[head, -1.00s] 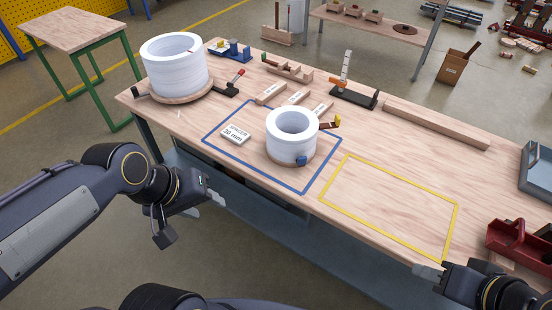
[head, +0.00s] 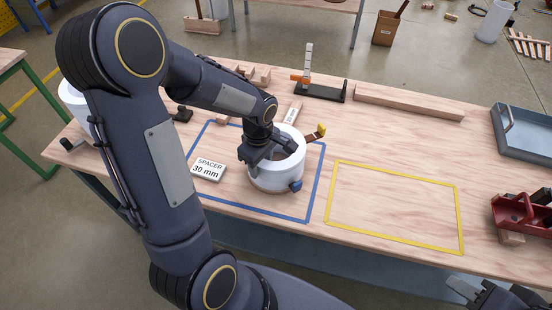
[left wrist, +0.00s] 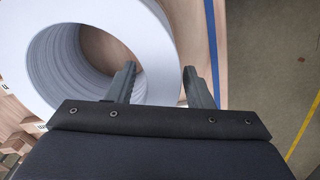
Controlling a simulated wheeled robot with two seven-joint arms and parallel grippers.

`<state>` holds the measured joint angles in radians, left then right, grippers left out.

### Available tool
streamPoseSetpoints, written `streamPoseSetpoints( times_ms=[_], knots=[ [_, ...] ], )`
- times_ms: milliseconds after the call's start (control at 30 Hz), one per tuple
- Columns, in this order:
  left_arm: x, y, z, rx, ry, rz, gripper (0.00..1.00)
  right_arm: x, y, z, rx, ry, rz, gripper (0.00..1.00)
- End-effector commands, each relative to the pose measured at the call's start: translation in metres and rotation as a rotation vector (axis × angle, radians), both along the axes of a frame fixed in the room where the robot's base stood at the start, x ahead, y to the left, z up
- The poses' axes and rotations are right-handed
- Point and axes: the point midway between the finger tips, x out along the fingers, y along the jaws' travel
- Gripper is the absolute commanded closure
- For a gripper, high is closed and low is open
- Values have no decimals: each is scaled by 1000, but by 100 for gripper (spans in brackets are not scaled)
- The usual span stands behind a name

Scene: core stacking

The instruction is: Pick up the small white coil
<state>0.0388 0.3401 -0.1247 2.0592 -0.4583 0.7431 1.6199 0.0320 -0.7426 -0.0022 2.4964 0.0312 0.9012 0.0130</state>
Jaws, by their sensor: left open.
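The small white coil (head: 284,174) sits on a round wooden base inside the blue outline (head: 315,200) on the table. A blue knob and a brown-and-yellow piece stand at its sides. My left gripper (head: 262,158) is open at the coil's left and far side, and its wrist hides part of the rim. In the left wrist view my left gripper (left wrist: 160,78) straddles the wall of the coil (left wrist: 158,45), one finger over the hole side and one outside. I cannot tell whether they touch it. My right gripper (head: 462,292) is at the lower right edge, away from the coil.
A white spacer card (head: 208,169) lies left of the coil. The yellow outline (head: 392,173) to the right is empty. A larger white coil (head: 72,97) is mostly hidden behind my left arm. A long wooden bar (head: 405,101) and a grey tray (head: 530,135) lie further back and right.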

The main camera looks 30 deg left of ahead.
Motion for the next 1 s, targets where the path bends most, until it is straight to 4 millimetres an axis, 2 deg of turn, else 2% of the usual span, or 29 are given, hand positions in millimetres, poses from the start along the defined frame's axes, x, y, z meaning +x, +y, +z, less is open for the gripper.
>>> streamPoseSetpoints(
  times_ms=[133,400,767,1000],
  knots=[
    [-1,0,-18,0,3,0,53,0,0,0,0,0,0,64],
    [0,0,-20,0,0,0,53,0,0,0,0,0,0,64],
    [0,0,-20,0,-1,-1,99,0,0,0,0,0,0,64],
    [0,0,-20,0,-1,-1,100,0,0,0,0,0,0,64]
  ],
)
